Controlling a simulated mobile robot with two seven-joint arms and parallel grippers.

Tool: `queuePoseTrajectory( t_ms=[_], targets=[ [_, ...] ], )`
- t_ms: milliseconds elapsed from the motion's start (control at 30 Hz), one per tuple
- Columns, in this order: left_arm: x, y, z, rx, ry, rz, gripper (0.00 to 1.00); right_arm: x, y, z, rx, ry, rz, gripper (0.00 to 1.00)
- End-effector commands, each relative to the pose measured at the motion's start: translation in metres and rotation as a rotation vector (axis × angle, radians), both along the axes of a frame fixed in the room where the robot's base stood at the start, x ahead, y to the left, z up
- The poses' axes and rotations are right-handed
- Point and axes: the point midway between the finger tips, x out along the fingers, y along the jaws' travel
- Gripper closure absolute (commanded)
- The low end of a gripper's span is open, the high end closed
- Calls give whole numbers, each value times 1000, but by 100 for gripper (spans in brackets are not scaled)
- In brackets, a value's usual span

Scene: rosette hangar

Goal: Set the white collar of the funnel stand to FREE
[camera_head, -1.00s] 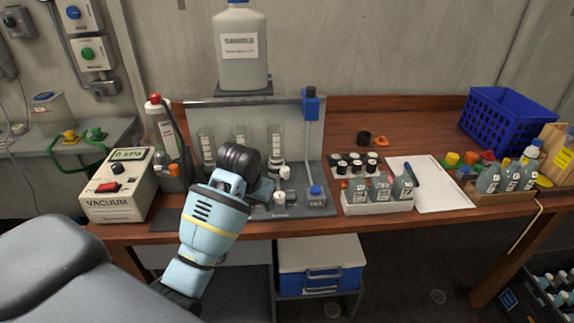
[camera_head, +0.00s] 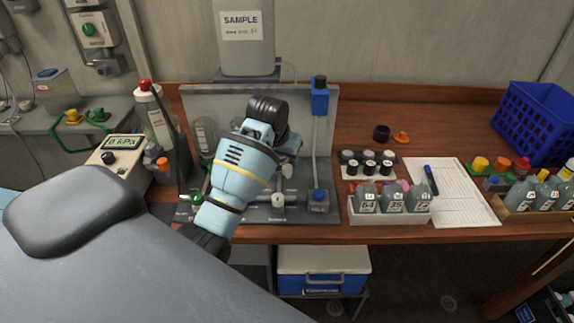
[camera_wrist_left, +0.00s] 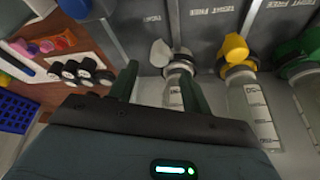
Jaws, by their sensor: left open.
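The funnel stand (camera_head: 205,100) is a grey backed rack on the wooden bench, largely behind my left arm in the head view. In the left wrist view the white collar (camera_wrist_left: 180,54) sits over a clear graduated funnel, with a white lever (camera_wrist_left: 160,52) out to the left. The panel behind carries TIGHT and FREE labels. My left gripper (camera_wrist_left: 158,80) is open; its two dark fingers point toward the white collar, which appears between and just beyond the tips. I see no clear contact. The collar is hidden in the head view. My right gripper is not in view.
A yellow collar (camera_wrist_left: 235,48) and a green collar (camera_wrist_left: 302,48) sit beside the white one. A vial tray (camera_head: 390,215) stands farther right. A SAMPLE bottle (camera_head: 246,50) is above; a vacuum box (camera_head: 117,155) is left.

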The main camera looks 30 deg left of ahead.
Motion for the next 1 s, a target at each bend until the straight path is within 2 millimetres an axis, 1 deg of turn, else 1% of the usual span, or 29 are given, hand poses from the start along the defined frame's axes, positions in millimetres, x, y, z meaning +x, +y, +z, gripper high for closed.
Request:
queuePoseTrajectory(
  t_ms=[33, 100, 300, 500, 733, 767, 1000],
  targets=[
    [3, 0, -9, -1, 4, 0, 52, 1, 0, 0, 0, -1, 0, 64],
    [7, 0, -19, -1, 4, 0, 52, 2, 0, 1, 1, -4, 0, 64],
    [17, 2, -40, -1, 0, 0, 52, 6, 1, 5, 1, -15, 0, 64],
    [20, 2, -49, 1, -1, -1, 52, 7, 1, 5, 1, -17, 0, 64],
    [20, 3, -50, 0, 0, -1, 52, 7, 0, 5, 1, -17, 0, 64],
    [20, 3, -50, 0, 0, -1, 53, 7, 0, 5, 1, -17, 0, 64],
    [20, 3, -49, 0, 0, -1, 84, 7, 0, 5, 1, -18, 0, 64]
  ],
)
